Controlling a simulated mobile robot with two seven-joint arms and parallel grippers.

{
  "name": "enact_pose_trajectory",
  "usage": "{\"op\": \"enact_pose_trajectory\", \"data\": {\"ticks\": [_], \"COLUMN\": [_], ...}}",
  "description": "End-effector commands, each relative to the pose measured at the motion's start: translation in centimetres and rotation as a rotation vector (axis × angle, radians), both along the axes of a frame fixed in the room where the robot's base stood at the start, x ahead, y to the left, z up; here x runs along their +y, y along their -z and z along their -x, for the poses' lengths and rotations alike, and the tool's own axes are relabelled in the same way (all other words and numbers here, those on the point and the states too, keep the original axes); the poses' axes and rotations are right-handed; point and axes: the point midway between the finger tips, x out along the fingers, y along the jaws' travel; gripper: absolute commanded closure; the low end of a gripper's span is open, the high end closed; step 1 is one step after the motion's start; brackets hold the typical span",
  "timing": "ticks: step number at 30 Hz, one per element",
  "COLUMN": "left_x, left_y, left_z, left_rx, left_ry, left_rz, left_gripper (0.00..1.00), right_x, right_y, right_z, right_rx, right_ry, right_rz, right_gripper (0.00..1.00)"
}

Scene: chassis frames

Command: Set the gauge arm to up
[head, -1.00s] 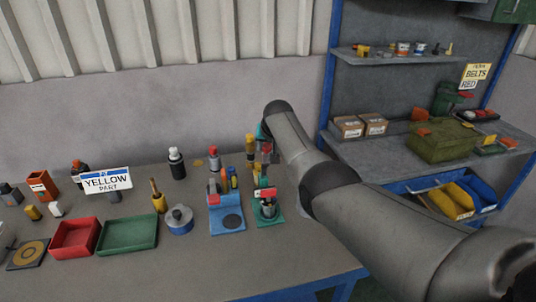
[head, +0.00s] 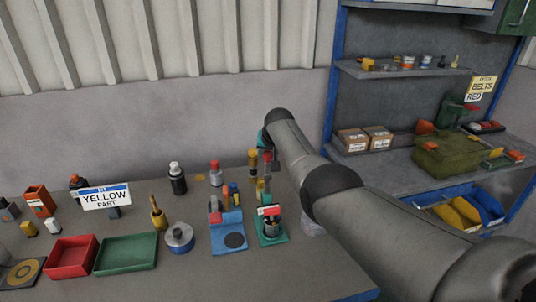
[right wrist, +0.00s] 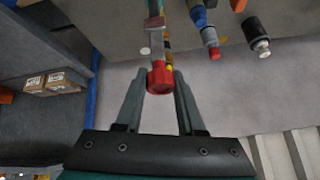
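A small device on a green base (head: 272,238), with a dark round body and a red-and-white tag (head: 269,210), stands near the right end of the bench. It looks like the gauge. An upright part rises behind the tag, but my arm and the small size hide its shape. My right gripper (head: 266,158) is above and behind this device. In the right wrist view a red round end piece (right wrist: 159,76) lies between the fingers of my right gripper (right wrist: 160,82), with narrow gaps beside it. The fingers look open. My left gripper is not in view.
Left of the device stands a blue stand (head: 228,236) with upright coloured parts. A yellow-capped bottle (head: 253,162) and a red-capped bottle (head: 215,172) stand behind. Shelves (head: 400,165) stand at the right.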

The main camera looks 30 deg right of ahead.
Motion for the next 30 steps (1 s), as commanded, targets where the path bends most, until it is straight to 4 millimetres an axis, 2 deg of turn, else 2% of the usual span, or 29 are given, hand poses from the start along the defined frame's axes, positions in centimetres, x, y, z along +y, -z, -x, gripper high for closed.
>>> {"op": "enact_pose_trajectory", "data": {"ticks": [1,6,9,20,30], "left_x": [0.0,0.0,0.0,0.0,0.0], "left_y": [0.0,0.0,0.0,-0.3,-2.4], "left_z": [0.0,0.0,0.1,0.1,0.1], "left_rx": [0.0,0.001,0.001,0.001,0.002], "left_ry": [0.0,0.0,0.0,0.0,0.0], "left_rz": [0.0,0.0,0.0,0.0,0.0], "left_gripper": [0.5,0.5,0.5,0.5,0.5], "right_x": [0.2,0.1,0.1,0.1,0.4], "right_y": [-0.2,-0.1,-0.1,-0.3,-2.2], "right_z": [-0.2,-0.1,-0.1,0.1,1.4], "right_rx": [-0.009,-0.005,-0.003,-0.002,-0.003], "right_ry": [-0.001,-0.001,-0.001,0.0,0.0], "right_rz": [-0.002,-0.002,-0.002,-0.002,-0.001], "right_gripper": [0.61,0.42,0.34,0.34,0.34]}}
